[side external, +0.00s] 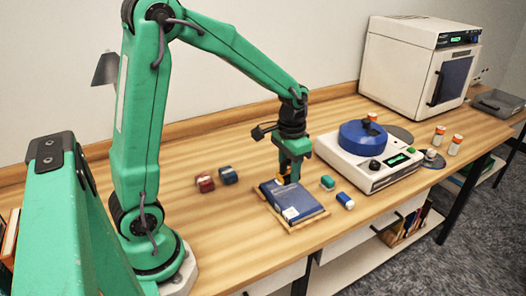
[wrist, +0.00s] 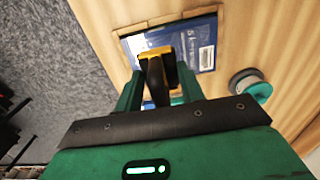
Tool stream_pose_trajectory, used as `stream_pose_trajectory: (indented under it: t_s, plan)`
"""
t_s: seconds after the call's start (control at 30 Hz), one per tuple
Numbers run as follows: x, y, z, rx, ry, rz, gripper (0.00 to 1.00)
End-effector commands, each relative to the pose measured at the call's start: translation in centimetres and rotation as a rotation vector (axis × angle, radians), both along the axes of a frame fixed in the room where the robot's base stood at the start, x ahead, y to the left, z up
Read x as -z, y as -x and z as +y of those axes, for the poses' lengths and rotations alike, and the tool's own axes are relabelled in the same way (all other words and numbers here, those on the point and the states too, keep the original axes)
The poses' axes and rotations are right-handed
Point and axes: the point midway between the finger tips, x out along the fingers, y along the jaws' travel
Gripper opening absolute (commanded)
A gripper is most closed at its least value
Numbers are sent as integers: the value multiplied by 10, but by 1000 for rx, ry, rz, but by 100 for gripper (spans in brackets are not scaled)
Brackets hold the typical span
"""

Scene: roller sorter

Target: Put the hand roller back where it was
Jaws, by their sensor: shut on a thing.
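My gripper (side external: 289,175) is over the blue book-like block (side external: 298,203) and shut on the hand roller. The roller shows as a small yellow part (side external: 283,181) at the fingertips in the side view. In the wrist view, its yellow-and-black body (wrist: 156,68) sits between the two green fingers, in front of the blue block (wrist: 203,57). The fingers hide part of the roller. I cannot tell whether it touches the block. The block lies on a thin wooden board (side external: 313,219).
Red (side external: 205,183) and dark blue (side external: 228,175) cylinders lie left of the board. Green (side external: 327,183) and blue-white (side external: 346,201) pieces lie right of it. A white machine with a blue lid (side external: 362,134) stands further right. Bare table lies in front of the red cylinder.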

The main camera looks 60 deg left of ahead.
Motion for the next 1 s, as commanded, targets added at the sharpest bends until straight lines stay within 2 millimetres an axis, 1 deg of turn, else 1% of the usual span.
stream_pose_trajectory:
  t_s: [0.17,0.27,0.37,0.7,0.83,1.0]
  plan:
    - [-1,-9,0,0,0,1,14]
    - [-2,-19,-1,0,0,0,14]
    - [-3,-34,-2,1,0,0,14]
    - [-5,-95,-8,1,0,2,14]
    - [-5,-113,-11,1,0,2,14]
    - [-4,-126,-13,1,0,3,14]
